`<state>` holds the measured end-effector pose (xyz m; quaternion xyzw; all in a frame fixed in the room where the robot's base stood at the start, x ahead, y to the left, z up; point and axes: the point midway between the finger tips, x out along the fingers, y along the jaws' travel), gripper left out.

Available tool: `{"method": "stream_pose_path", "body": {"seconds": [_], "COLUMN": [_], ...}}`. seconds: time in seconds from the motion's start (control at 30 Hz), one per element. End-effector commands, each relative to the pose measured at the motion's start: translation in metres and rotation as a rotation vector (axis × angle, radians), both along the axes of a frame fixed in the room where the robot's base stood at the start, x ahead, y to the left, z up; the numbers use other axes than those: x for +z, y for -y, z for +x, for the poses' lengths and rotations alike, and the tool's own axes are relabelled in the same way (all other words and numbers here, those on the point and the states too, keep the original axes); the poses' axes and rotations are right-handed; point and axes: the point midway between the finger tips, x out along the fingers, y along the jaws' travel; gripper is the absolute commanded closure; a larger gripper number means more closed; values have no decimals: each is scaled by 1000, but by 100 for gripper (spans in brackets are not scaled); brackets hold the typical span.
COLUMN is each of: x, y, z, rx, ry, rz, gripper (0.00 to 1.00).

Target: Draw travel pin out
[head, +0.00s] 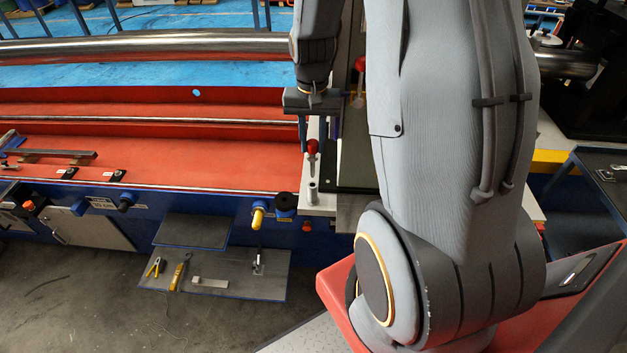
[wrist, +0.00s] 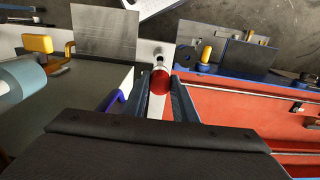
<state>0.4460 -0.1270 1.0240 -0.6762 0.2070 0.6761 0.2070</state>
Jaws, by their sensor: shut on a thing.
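The travel pin has a red knob (head: 312,147) on top and a pale shaft below. It stands roughly upright above a short silver sleeve (head: 312,193) on a white plate at the end of the red bed. How deep the shaft sits in the sleeve is not clear. My gripper (head: 315,143) points down from above, with its fingers at the knob. In the wrist view, my gripper (wrist: 161,88) has its two dark fingers on either side of the red knob (wrist: 160,80) and is shut on it. The silver sleeve (wrist: 159,54) shows just beyond the knob.
A yellow handle (head: 258,217) and a black knob (head: 285,201) are on the blue front at the left. A lower shelf (head: 225,283) holds pliers and small tools. A long steel tube (head: 150,46) lies behind the red bed (head: 200,158). A dark panel (head: 350,155) stands close to the right.

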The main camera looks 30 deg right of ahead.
Motion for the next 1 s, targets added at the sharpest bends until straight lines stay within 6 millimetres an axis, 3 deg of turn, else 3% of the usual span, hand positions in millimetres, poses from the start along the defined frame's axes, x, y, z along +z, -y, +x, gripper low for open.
{"method": "stream_pose_path", "body": {"seconds": [0.6, 1.0], "x": [38, 41], "y": [0, 0], "z": [0, 0], "rx": [0, -2], "ry": [1, 0], "rz": [-1, 0], "gripper": [98, 98]}}
